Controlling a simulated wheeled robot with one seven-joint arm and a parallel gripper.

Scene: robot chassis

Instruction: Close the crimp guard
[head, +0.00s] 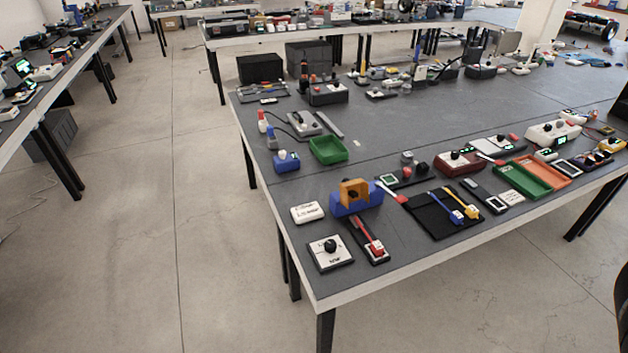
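I cannot tell for certain which piece is the crimp guard. Near the front left of the large grey table (300,286), a blue base with an orange arched part (353,192) stands upright. In front of it, a red-handled lever device (373,246) lies on a dark plate. Two more levers, a blue-handled one (456,216) and a yellow-handled one (470,210), lie on a black mat (424,213). At this size I cannot tell whether any guard is open or shut.
A white box with a black knob (330,250) sits near the table's front left corner. A green tray (327,149) stands behind, and a green-and-orange tray (540,172) is to the right. The floor (215,250) left of the table is clear.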

